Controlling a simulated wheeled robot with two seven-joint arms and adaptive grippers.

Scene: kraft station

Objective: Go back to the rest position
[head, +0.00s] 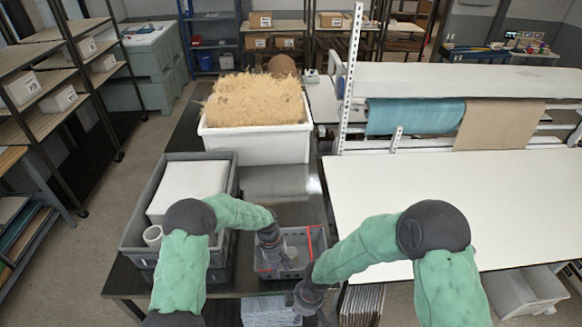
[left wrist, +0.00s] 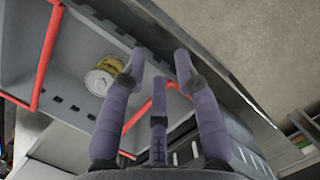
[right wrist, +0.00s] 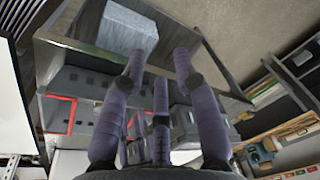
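My left arm comes in from the left and bends toward the middle; my left gripper (head: 272,242) is over the left side of a small grey crate with red edging (head: 308,240). In the left wrist view its fingers (left wrist: 158,75) are spread, with nothing between them. A yellow and white can-like item (left wrist: 104,74) lies in the crate, apart from the fingers. My right gripper (head: 308,300) is low, in front of the crate's right part. In the right wrist view its fingers (right wrist: 158,75) are spread and empty.
A grey bin (head: 130,230) with a white block stands left of the crate. A white tub (head: 255,150) of tan shredded filling stands behind. A white table (head: 440,200) fills the right. Stacked flat sheets (head: 270,312) lie below in front. Bare dark tabletop (head: 285,190) lies behind the crate.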

